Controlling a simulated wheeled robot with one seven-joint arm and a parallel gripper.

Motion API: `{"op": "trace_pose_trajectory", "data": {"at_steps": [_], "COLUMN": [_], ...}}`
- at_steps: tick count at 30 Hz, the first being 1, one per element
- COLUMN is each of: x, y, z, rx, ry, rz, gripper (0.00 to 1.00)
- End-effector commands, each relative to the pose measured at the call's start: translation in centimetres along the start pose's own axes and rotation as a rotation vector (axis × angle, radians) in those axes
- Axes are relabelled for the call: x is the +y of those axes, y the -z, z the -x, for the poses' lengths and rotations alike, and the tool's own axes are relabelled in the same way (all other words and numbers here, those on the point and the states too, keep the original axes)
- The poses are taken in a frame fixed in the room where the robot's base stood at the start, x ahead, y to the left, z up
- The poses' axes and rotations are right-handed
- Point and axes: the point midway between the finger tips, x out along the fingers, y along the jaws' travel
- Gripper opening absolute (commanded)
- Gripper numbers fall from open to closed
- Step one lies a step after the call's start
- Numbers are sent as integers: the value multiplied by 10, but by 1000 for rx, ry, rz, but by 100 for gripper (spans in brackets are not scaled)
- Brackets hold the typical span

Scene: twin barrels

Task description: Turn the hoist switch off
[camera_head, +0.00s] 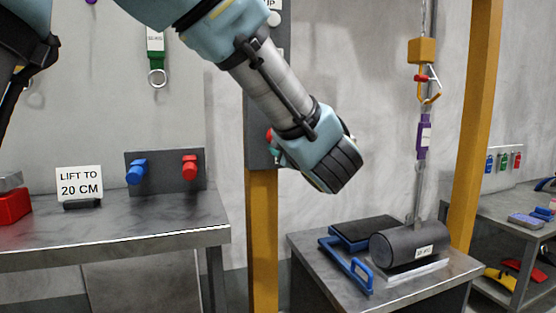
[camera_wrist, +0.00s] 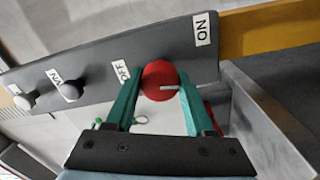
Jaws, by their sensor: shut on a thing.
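The hoist switch is a round red knob (camera_wrist: 160,78) on a dark grey panel (camera_wrist: 100,75). It has a short pale pointer mark that points right in the wrist view. An OFF label (camera_wrist: 121,70) lies to its left and an ON label (camera_wrist: 203,28) to its upper right. My gripper (camera_wrist: 160,88) has its two teal fingers shut on the red knob, one on each side. In the head view my gripper (camera_head: 274,152) is at the panel (camera_head: 260,80) on the yellow post, and my wrist hides most of the knob.
Two pale and dark knobs (camera_wrist: 68,85) stand further left on the same panel. A dark cylinder (camera_head: 405,243) lies on the right table (camera_head: 460,268), below a hanging hook (camera_head: 428,88). A "LIFT TO 20 CM" sign (camera_head: 79,182) stands on the left table (camera_head: 120,235).

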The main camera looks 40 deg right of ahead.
Motion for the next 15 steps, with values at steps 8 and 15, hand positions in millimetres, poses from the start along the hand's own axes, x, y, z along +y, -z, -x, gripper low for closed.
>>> {"op": "trace_pose_trajectory", "data": {"at_steps": [8, 15], "x": [-4, -2], "y": [-1, -1], "z": [0, 0], "rx": [5, 5], "ry": [2, 3], "rz": [137, 184], "gripper": [0, 0]}}
